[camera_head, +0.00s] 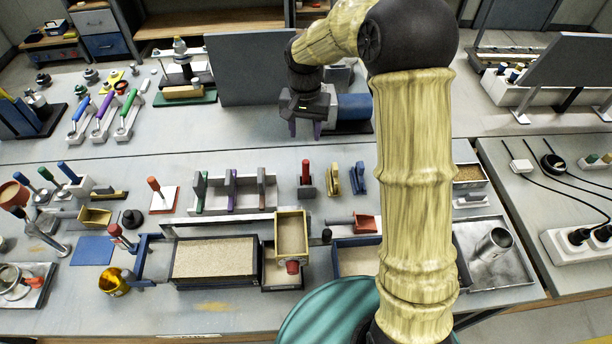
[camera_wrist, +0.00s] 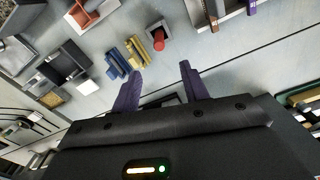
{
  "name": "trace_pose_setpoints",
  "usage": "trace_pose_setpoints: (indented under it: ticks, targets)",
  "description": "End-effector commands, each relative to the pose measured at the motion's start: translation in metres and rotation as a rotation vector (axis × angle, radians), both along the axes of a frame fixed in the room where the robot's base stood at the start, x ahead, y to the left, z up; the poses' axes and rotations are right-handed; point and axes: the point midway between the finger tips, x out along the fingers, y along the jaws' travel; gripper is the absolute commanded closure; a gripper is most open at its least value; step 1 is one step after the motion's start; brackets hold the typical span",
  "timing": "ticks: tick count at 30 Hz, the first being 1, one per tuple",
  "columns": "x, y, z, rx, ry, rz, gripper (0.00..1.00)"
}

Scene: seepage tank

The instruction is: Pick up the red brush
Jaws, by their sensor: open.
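A red-handled piece (camera_head: 306,173), which looks like the red brush, stands on a dark base beside a yellow piece (camera_head: 333,179) and a blue piece (camera_head: 357,178) on the grey bench. In the wrist view the red handle (camera_wrist: 157,37) shows upper middle, beyond my fingertips, with the yellow piece (camera_wrist: 138,50) and blue piece (camera_wrist: 116,62) left of it. Its bristles cannot be made out. My gripper (camera_head: 305,132) is open and empty, pointing down above the bench, farther back than the red piece. In the wrist view its purple fingers (camera_wrist: 160,70) are spread apart.
A grey rack with upright dividers (camera_head: 232,192) stands left of the red piece. A dark panel (camera_head: 251,70) and a blue cylinder (camera_head: 354,107) are near my gripper. Sand trays (camera_head: 214,283) lie in front. The bench strip (camera_head: 270,155) behind the red piece is clear.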

Motion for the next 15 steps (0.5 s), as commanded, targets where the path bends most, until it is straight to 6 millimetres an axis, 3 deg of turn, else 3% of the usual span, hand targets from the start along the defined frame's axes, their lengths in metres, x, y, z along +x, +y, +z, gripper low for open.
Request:
trace_pose_setpoints:
  ticks: [15]
  targets:
    - [-0.001,0.000,-0.089,0.000,0.004,-0.001,0.55]
